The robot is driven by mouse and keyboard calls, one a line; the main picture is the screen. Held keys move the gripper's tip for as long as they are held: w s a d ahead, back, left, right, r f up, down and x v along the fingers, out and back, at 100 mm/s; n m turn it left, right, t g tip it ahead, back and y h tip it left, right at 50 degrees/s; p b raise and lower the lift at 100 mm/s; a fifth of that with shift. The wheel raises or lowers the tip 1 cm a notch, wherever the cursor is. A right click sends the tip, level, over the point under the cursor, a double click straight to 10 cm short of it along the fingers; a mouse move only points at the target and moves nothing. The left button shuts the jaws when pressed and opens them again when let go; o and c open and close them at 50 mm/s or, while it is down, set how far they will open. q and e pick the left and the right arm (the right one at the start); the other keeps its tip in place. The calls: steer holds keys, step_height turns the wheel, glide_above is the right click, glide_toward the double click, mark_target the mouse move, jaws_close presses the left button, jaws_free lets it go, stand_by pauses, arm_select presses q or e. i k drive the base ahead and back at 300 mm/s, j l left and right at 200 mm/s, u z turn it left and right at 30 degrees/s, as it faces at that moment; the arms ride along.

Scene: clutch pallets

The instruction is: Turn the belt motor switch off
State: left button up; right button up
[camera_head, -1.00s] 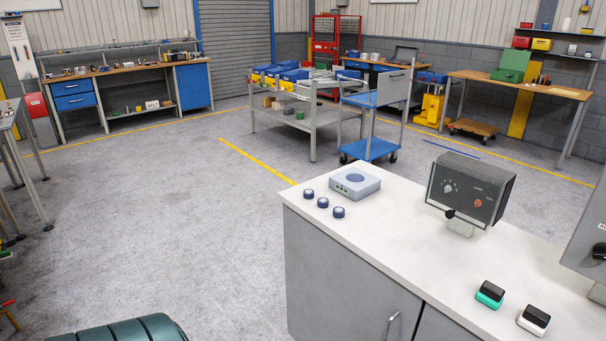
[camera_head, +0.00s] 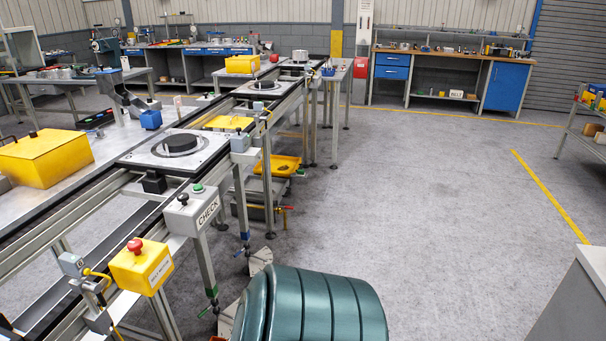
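A yellow switch box (camera_head: 141,267) with a red knob (camera_head: 135,245) on top is mounted on the near side of the conveyor frame, at the lower left. Its white side label is small and seems to read "BELT MOTOR". The knob's on or off position cannot be told. A grey box marked CHECK (camera_head: 192,211), with a green button (camera_head: 198,188), is mounted just beyond it. Neither of my grippers is in view.
The conveyor (camera_head: 75,206) runs from the lower left to the back, carrying pallets with dark round parts (camera_head: 180,144). A yellow box (camera_head: 45,157) stands beside it. A grey cabinet (camera_head: 580,300) is at the lower right.

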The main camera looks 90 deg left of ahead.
mark_target(134, 245)
steer(key=u, duration=3.85)
